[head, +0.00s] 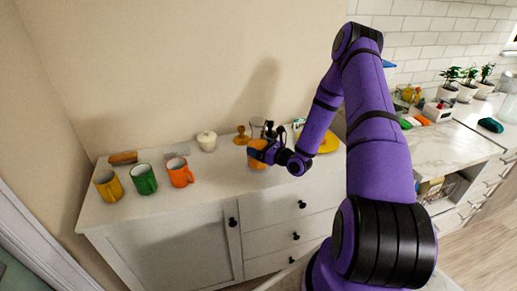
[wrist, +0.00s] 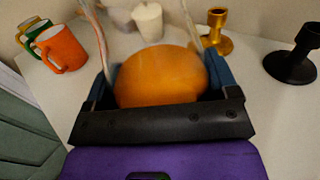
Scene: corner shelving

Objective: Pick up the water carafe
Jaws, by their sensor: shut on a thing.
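In the wrist view an orange rounded thing (wrist: 160,77) fills the space between the two fingers of my gripper (wrist: 155,45). The fingers stand on either side of it and my gripper is shut on it. In the head view the orange thing (head: 257,155) shows beside my gripper (head: 262,151), over the white cabinet top (head: 215,180). Whether it is the water carafe I cannot tell from its visible part. Its lower part is hidden in the wrist view. A greyish, glassy thing (head: 257,124) shows just behind my gripper, partly hidden.
Yellow (head: 108,185), green (head: 144,179) and orange mugs (head: 180,172) stand at the left. A white lidded jar (head: 207,141) and a gold stand (head: 241,135) are behind. A black stand (wrist: 292,64) is close on the right.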

